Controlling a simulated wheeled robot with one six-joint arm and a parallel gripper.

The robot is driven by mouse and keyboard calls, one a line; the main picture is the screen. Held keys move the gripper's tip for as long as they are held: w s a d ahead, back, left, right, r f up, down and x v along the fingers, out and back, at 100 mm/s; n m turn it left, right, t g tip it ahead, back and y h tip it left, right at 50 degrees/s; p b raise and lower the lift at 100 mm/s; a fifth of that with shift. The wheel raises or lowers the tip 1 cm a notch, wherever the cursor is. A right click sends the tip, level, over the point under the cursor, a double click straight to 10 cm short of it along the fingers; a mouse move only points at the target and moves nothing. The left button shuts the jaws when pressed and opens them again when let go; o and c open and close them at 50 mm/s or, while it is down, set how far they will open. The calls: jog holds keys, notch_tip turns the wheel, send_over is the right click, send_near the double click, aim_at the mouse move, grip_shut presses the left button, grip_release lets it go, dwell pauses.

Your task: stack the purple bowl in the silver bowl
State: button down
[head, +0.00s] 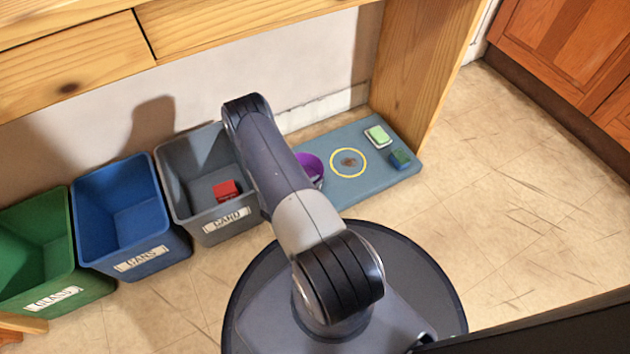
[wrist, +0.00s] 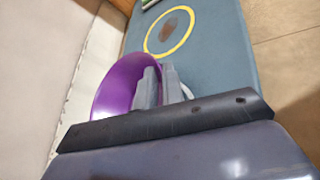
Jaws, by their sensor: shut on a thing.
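The purple bowl (head: 311,164) is partly hidden behind my arm in the head view, at the near left part of the blue-grey mat. In the wrist view the purple bowl (wrist: 121,85) is tilted, its inside facing the camera. No silver bowl is clearly visible in either view.
The mat (head: 378,178) has a yellow ring (head: 333,170) around a brown mark. A green-and-white block (head: 378,136) and a blue-green block (head: 400,159) lie at its right. Left stand grey (head: 196,205), blue (head: 135,250) and green (head: 50,285) bins; a red block (head: 227,190) is in the grey one.

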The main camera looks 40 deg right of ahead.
jog(key=c, duration=1.5)
grip_release()
jog(key=shift+a+f, duration=0.1)
jog(key=shift+f, duration=0.2)
jog(key=shift+c, duration=0.2)
jog(key=shift+r, duration=0.3)
jog(key=r+p+v, duration=0.1)
jog(key=p+v, duration=0.3)
jog(key=v, duration=0.8)
jog(key=shift+p, duration=0.4)
jog(key=b+x, duration=0.2)
jog(key=x, duration=0.4)
jog(key=b+x, duration=0.2)
jog(key=x, duration=0.4)
jog(key=shift+f+b, duration=0.3)
jog(key=shift+b, duration=0.1)
